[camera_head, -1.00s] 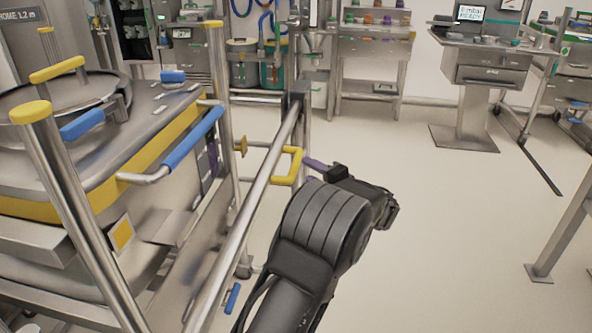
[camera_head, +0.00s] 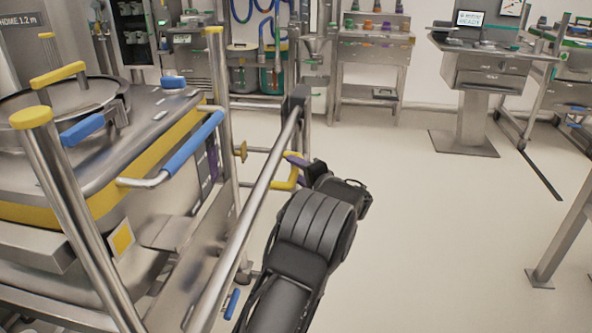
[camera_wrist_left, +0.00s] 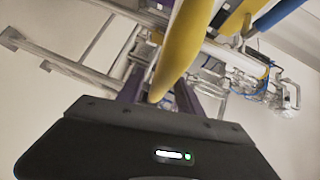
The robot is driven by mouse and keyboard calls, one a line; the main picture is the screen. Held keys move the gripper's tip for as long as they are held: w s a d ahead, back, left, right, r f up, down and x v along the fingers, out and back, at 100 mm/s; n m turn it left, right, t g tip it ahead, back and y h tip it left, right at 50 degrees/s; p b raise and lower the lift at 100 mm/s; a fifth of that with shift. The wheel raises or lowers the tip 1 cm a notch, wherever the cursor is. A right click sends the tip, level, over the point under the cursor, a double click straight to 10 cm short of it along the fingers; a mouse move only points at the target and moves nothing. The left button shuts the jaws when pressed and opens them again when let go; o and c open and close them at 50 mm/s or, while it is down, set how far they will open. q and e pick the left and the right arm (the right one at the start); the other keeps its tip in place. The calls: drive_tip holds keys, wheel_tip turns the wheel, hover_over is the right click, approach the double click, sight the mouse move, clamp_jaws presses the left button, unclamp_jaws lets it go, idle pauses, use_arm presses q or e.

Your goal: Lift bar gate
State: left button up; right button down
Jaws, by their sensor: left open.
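The bar gate (camera_head: 249,195) is a long metal bar running from the lower front to a dark end bracket at the back. A yellow loop handle (camera_head: 293,182) sticks out from its right side in the head view. My left gripper (camera_head: 298,160) is at this handle, its purple fingers partly hidden behind my wrist and the bar. In the left wrist view the yellow handle (camera_wrist_left: 181,48) reaches down between the two parted purple fingers of my left gripper (camera_wrist_left: 160,95). I cannot tell whether either finger touches it. My right gripper is not in view.
A steel bin with a yellow band (camera_head: 185,140) and blue handles (camera_head: 193,143) stands left of the bar, with a yellow-capped post (camera_head: 75,210) in front. Shelving (camera_head: 372,60) and a screen console (camera_head: 475,85) stand at the back. The floor to the right is open.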

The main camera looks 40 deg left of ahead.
use_arm(q)
clamp_jaws()
idle(0.4)
idle(1.0)
